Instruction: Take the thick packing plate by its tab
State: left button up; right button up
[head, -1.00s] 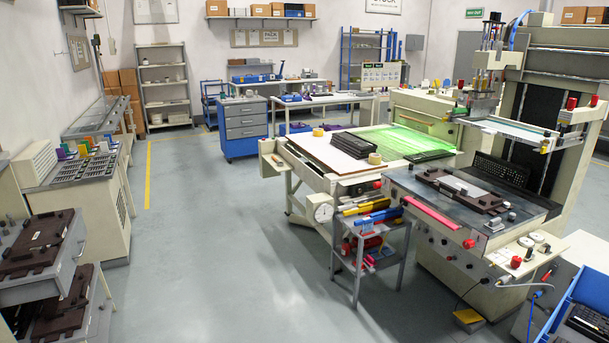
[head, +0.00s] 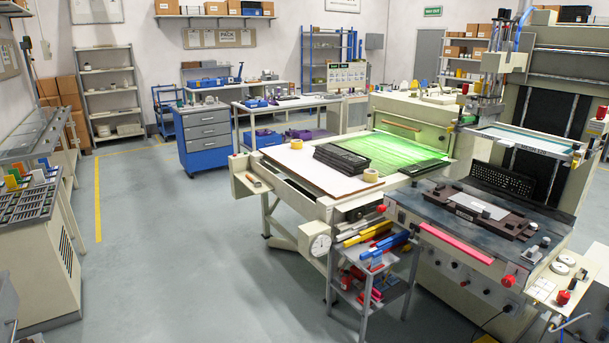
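I cannot clearly pick out the thick packing plate or its tab at this distance. A dark brown fixture (head: 459,218) lies on the grey bed of the printing machine (head: 425,202) at the right. A pale flat plate (head: 482,206) lies in it. A stack of dark flat pieces (head: 341,158) lies on the white-topped table (head: 285,165) joined to the machine. Neither of my grippers is in the head view.
A small grey cart (head: 375,280) with coloured rolls stands at the machine's front. A blue drawer cabinet (head: 208,138) stands farther back. Benches with trays (head: 30,206) line the left wall. The grey floor (head: 180,240) between is clear.

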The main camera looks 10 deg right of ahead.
aim_at(488, 211)
jog(key=i+z, duration=0.2)
jog(key=i, duration=0.85)
jog(key=i+l+z, duration=0.25)
jog(key=i+l, duration=0.8)
jog(key=l, duration=0.25)
jog(key=i+l+z, duration=0.1)
jog(key=l, duration=0.25)
jog(key=i+l, duration=0.15)
jog(key=l, duration=0.2)
